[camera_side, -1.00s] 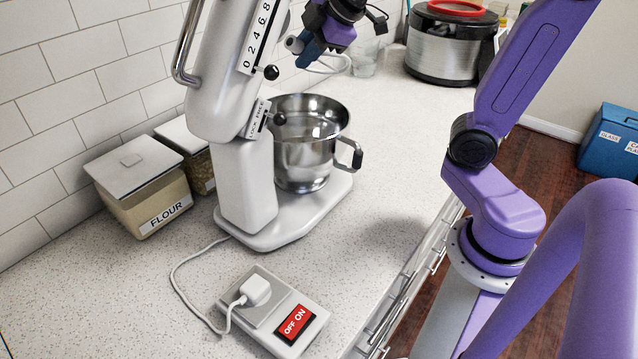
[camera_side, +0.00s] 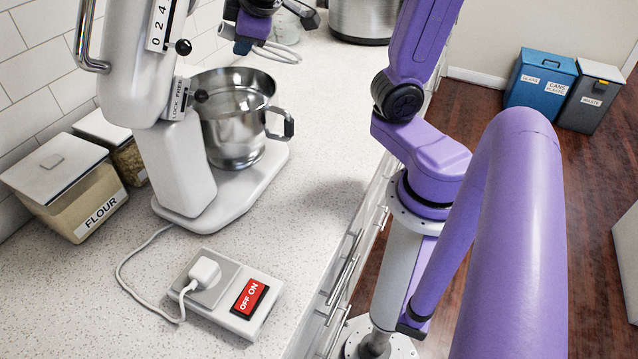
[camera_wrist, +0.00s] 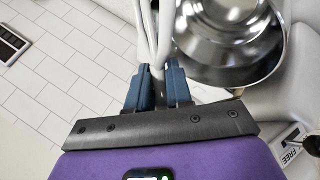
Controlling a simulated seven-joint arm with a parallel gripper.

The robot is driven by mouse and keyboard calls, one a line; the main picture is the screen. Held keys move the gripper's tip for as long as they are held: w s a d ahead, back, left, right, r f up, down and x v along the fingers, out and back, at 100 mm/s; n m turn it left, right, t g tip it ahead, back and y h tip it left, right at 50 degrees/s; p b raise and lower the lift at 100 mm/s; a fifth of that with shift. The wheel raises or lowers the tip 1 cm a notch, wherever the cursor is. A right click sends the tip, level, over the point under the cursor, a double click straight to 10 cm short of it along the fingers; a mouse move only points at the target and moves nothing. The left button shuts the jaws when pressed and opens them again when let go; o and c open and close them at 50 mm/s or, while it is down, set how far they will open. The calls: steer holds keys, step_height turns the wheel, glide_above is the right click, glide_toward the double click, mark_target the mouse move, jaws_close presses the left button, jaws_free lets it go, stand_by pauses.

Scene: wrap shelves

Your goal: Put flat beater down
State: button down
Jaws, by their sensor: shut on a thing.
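The flat beater (camera_wrist: 151,30) is white, with thin looped bars. In the wrist view my gripper (camera_wrist: 155,72) is shut on its stem between two blue fingers, and the bars run up out of the picture. In the side view the beater (camera_side: 278,51) points right from my gripper (camera_side: 243,40), beyond the mixer bowl and above its rim level. The steel bowl (camera_side: 237,130) sits on the white stand mixer (camera_side: 190,190); it also shows at the right of the wrist view (camera_wrist: 225,75), beside the beater. The mixer head is tilted up.
A flour box (camera_side: 70,185) stands left of the mixer. A power switch block (camera_side: 225,300) with a plug and cord lies in front. The counter (camera_side: 330,100) right of the bowl is clear.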

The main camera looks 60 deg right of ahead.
steer(key=m+h, duration=0.1)
steer(key=s+d+m, duration=0.1)
steer(key=shift+r+m+g+h, duration=0.3)
steer(key=shift+r+g+h, duration=0.05)
steer(key=shift+g+h, duration=0.05)
steer(key=shift+s+d+r+m+g+h, duration=0.15)
steer(key=shift+s+r+m+g+h, duration=0.2)
steer(key=shift+r+m, duration=0.45)
steer(key=shift+r+m+g, duration=0.15)
steer(key=shift+m+g, duration=0.1)
steer(key=shift+m, duration=0.05)
steer(key=s+a+f+n+t+y, duration=0.25)
steer(key=s+a+n, duration=0.2)
steer(key=a, duration=0.35)
steer(key=s+a+f+n+t+y, duration=0.1)
steer(key=s+a+f+n+y, duration=0.3)
steer(key=a, duration=0.5)
steer(key=shift+s+d+f+m+g+h, duration=0.6)
steer(key=shift+d+f+m+h, duration=0.95)
steer(key=shift+f, duration=1)
steer(key=shift+s+d+f+m+g+h, duration=0.65)
steer(key=shift+d+f+m, duration=0.55)
steer(key=shift+d+f, duration=1.1)
steer(key=shift+s+d+f+m+g+h, duration=0.5)
steer(key=shift+d+f+m+h, duration=0.85)
steer(key=shift+f, duration=1.45)
